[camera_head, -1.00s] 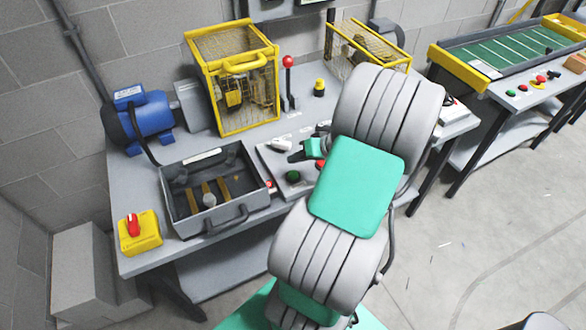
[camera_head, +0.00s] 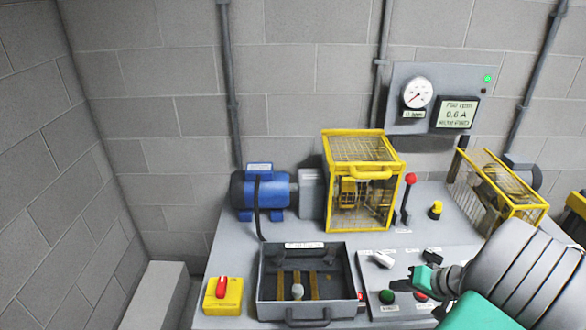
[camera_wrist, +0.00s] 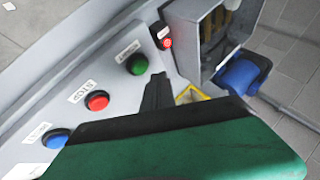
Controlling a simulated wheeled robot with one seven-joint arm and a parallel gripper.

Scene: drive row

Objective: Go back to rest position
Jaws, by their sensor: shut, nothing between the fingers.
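My gripper (camera_head: 402,284) is in the head view over the sloped grey control panel (camera_head: 372,268), between its knobs and its buttons. Its dark fingers are closed together and empty. The wrist view shows the fingers (camera_wrist: 158,92) near a green button (camera_wrist: 138,65), with a red STOP button (camera_wrist: 97,100) and a blue button (camera_wrist: 55,138) to the left. Whether the fingers touch the panel cannot be told. My green and grey arm fills the lower right of the head view and hides part of the bench.
An open grey tray (camera_head: 264,290) and a yellow box with a red switch (camera_head: 223,294) stand left of the panel. Behind are a blue motor (camera_head: 262,190), a yellow cage (camera_head: 362,180), a red-knobbed lever (camera_head: 409,190) and a wall gauge panel (camera_head: 440,98).

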